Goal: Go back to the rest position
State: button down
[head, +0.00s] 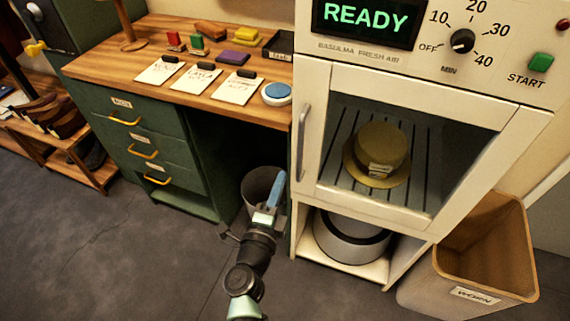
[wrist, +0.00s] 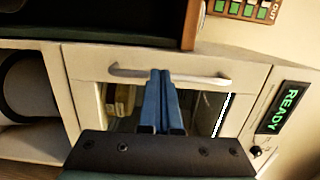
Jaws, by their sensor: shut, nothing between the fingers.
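My gripper (head: 277,188) is in the lower middle of the head view, in front of the gap between the desk and the white cabinet. Its blue fingers are together and empty. In the wrist view the shut fingers (wrist: 160,100) point toward the cabinet's door and overlap its handle (wrist: 170,76) in the picture. I cannot tell from this view whether they touch, but in the head view they are apart from the handle (head: 302,142).
The white cabinet (head: 345,75) shows READY, its glass door is closed, and a tan hat (head: 380,150) sits inside. A grey bin (head: 258,185) is behind my gripper. The wooden desk (head: 120,70) holds cards and blocks. Floor at left is clear.

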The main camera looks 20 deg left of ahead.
jog(key=s, duration=0.5)
jog(key=shift+a+p, duration=0.15)
jog(key=shift+p, duration=0.15)
jog(key=w+r+n+t+y, duration=0.25)
jog(key=r+n, duration=0.35)
jog(key=r, duration=1.2)
jog(key=w+r+n+t+y, duration=0.1)
jog(key=r+n+t+y, duration=0.3)
jog(key=r, duration=1.3)
jog(key=s+d+r+n+t+h+p, duration=0.1)
jog(key=s+d+r+n+h, duration=0.25)
jog(key=r, duration=0.55)
jog(key=s+d+r+n+t+h, duration=0.1)
jog(key=s+d+r+h, duration=0.1)
jog(key=s+d+r, duration=0.45)
jog(key=s+d+r+n+t+h+p, duration=0.1)
jog(key=s+d+r+n+h, duration=0.2)
jog(key=d+r, duration=0.5)
notch_tip(320, 180, up, 15)
jog(key=a+p, duration=0.2)
jog(key=p, duration=1.1)
jog(key=shift+a+y, duration=0.15)
jog(key=shift+y, duration=0.25)
jog(key=shift+w, duration=0.1)
